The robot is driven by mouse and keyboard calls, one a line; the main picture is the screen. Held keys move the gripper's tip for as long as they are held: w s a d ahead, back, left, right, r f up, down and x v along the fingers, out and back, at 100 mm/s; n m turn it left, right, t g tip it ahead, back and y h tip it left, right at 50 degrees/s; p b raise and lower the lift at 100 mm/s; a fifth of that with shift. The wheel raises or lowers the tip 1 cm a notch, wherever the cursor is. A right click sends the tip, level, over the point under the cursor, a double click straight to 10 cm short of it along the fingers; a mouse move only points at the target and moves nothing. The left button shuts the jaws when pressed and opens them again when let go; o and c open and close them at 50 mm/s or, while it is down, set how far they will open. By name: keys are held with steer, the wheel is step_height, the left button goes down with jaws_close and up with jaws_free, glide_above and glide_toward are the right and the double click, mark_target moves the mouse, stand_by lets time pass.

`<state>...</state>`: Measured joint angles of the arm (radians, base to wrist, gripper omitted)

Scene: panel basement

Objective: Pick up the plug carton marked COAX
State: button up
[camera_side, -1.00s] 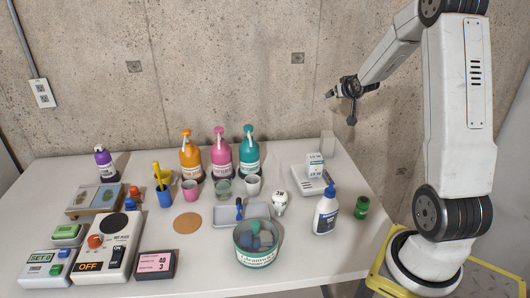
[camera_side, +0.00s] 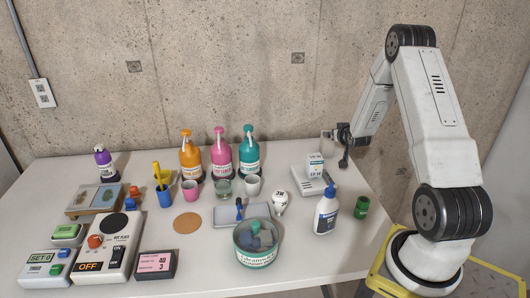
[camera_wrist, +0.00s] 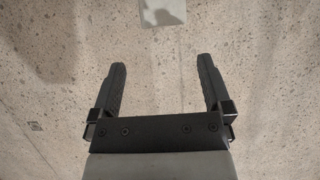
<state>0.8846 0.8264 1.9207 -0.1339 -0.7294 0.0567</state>
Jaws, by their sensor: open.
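I cannot read COAX on anything. A small white carton (camera_side: 315,164) with dark print sits on a white scale-like device (camera_side: 311,183) at the back right of the table; its print is too small to read. My gripper (camera_side: 328,134) is at the back right, close to the wall, above and slightly right of that carton and apart from it. In the wrist view my gripper (camera_wrist: 161,72) is open with nothing between its fingers. A pale grey-white block (camera_wrist: 162,11) shows at the top edge there, beyond the fingertips; I cannot tell which object it is.
A white glue-type bottle (camera_side: 327,211) and a green jar (camera_side: 361,207) stand right of centre. Orange (camera_side: 190,157), pink (camera_side: 221,155) and teal (camera_side: 249,154) pump bottles stand at the back. A round tin (camera_side: 257,243) sits in front. The concrete wall (camera_side: 230,65) rises behind the table.

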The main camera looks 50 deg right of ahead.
mark_target(327, 144)
steer(key=shift+f, duration=0.45)
steer(key=shift+x, duration=1.3)
steer(key=shift+x, duration=2.6)
steer(key=shift+w+a, duration=0.1)
steer(key=shift+a, duration=0.05)
jaws_close()
